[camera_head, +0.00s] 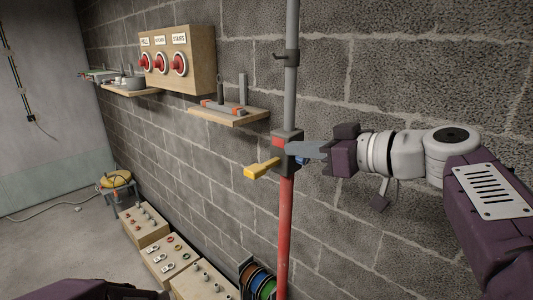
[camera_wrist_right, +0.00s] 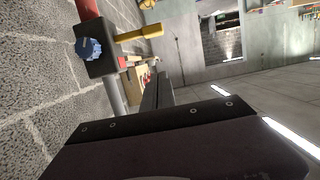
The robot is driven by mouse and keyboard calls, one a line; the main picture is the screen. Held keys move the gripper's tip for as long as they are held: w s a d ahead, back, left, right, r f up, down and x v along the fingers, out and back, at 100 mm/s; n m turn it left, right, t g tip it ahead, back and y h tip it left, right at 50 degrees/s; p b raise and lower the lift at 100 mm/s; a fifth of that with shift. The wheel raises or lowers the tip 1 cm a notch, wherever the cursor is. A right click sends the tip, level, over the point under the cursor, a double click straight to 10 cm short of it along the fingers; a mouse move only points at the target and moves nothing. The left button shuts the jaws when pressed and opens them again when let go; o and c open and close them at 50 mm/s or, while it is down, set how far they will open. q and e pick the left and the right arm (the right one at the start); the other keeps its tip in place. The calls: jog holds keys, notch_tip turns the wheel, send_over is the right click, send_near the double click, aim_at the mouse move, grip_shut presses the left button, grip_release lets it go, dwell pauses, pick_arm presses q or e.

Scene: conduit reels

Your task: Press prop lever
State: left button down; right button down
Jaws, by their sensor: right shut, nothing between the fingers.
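The prop is a vertical pole, grey above and red below (camera_head: 285,230), beside the block wall. A dark collar (camera_head: 280,137) joins the two parts, and a yellow lever (camera_head: 262,168) sticks out from it, tilted down to the left. In the right wrist view the lever (camera_wrist_right: 140,33) and the collar (camera_wrist_right: 110,62) with a blue knob (camera_wrist_right: 88,48) show beyond the fingers. My right gripper (camera_head: 291,148) is shut and empty, its tips at the collar in the head view, apart from the lever. I cannot tell whether they touch the collar. My left gripper is out of view.
A wooden shelf (camera_head: 229,117) and a box with red switches (camera_head: 203,50) are on the wall left of the prop. Wooden boxes (camera_head: 170,262) and cable reels (camera_head: 258,281) stand low along the wall. The floor at left is mostly clear.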

aim_at(262, 164)
jog(key=w+a+f+p, duration=0.5)
jog(key=w+a+f, duration=0.1)
jog(key=a, duration=0.1)
jog(key=shift+w+f, duration=0.35)
jog(key=shift+w, duration=0.05)
dwell(0.3)
